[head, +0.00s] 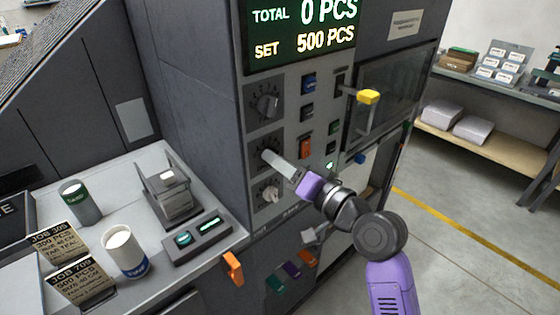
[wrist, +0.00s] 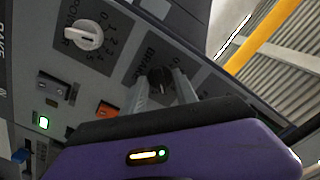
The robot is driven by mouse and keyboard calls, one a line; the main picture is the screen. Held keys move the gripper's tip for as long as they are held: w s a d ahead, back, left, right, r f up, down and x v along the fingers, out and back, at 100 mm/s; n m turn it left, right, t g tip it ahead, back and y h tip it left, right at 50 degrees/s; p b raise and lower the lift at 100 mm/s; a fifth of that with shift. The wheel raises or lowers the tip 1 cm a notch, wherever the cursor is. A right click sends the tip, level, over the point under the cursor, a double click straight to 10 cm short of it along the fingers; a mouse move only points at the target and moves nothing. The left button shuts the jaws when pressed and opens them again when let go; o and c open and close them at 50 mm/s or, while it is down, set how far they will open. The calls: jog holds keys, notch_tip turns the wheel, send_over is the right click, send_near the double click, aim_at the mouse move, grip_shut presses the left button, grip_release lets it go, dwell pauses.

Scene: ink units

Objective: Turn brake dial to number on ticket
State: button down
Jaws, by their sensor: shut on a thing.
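The dial's setting cannot be read. Two tan tickets stand on the left counter: one reads JOB 305, 300 PCS (head: 52,243), the other JOB 709, 500 PCS (head: 80,280). Their lower lines are too small to read surely.
Switches and a yellow-topped lever (head: 368,97) are to the right. The display (head: 303,30) reads TOTAL 0, SET 500 PCS. A white-topped cup (head: 122,250) stands on the counter.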

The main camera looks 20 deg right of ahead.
jog(key=shift+f, duration=0.1)
jog(key=c, duration=0.9)
grip_release()
jog(key=shift+c, duration=0.2)
jog(key=b+v, duration=0.2)
jog(key=v, duration=0.6)
jog(key=shift+w, duration=0.1)
